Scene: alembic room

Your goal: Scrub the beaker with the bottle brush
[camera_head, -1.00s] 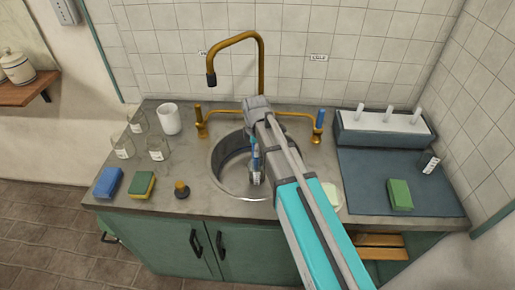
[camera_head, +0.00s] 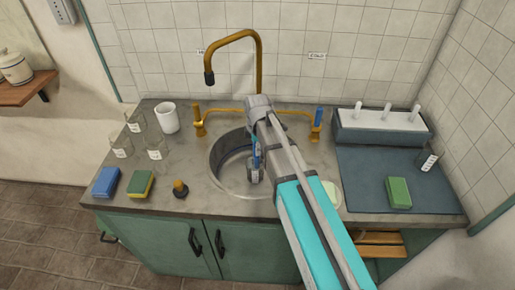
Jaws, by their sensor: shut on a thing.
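My gripper (camera_head: 255,174) points down over the sink basin (camera_head: 228,146), mostly hidden behind my own wrist. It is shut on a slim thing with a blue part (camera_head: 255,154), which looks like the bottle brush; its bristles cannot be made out. Clear glass beakers with white labels stand on the counter left of the sink: one at the back (camera_head: 136,122), one at the left (camera_head: 121,147), one nearer the sink (camera_head: 156,148). Another small labelled glass vessel (camera_head: 427,162) is at the right edge of the mat. I cannot tell whether a beaker is inside the sink.
A brass faucet (camera_head: 258,62) arches over the sink behind my arm. A white mug (camera_head: 167,117), blue sponge (camera_head: 106,182), green-yellow sponge (camera_head: 140,184) and dark stopper (camera_head: 180,188) stand left. At right are a blue mat (camera_head: 365,180), green block (camera_head: 398,192) and pegged rack (camera_head: 382,128).

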